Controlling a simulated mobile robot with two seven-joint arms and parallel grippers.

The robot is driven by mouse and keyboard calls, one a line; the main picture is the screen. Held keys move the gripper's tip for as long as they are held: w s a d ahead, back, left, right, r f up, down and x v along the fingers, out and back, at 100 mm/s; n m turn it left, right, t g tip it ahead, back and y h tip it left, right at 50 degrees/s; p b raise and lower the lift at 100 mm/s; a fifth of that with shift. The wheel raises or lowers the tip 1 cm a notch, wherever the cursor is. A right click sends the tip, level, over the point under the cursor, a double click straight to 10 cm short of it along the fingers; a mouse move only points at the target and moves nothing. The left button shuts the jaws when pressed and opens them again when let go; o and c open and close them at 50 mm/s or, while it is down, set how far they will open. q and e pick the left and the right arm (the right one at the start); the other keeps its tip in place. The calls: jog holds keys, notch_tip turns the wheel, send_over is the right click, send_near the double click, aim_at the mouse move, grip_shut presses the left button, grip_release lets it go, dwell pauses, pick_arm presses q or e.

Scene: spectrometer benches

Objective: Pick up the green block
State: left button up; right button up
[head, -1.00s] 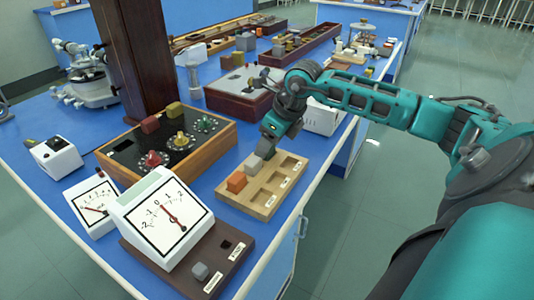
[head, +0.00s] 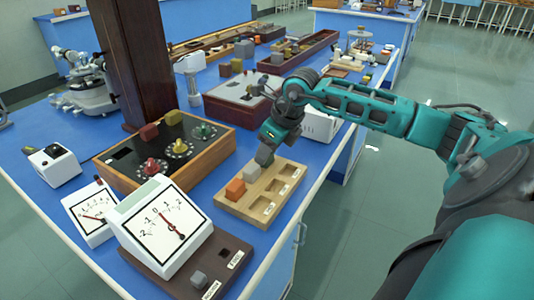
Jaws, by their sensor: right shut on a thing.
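My right gripper (head: 266,146) hangs over the far end of a wooden tray (head: 240,204). It is shut on a small grey block (head: 264,156), which shows just below the fingers. I cannot tell whether this block touches the tray. An orange block (head: 235,190) and a light grey block (head: 252,173) sit in the tray close by. No plainly green block shows. My left gripper is out of view.
A white meter (head: 160,222) stands on a brown board (head: 215,258) at the front. A dark red box (head: 235,106) and a white box (head: 318,124) stand behind the tray. The bench's right edge is close to the tray. The tray's right-hand slots look empty.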

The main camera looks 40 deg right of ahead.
pick_arm(q)
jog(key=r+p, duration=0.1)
jog(key=p, duration=0.1)
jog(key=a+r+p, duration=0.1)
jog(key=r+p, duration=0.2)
jog(key=p, duration=0.1)
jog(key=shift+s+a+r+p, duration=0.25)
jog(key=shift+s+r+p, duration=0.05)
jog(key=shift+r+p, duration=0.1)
pick_arm(e)
notch_tip(320, 180, up, 23)
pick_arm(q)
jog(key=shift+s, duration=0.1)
pick_arm(e)
jog(key=shift+f, duration=0.1)
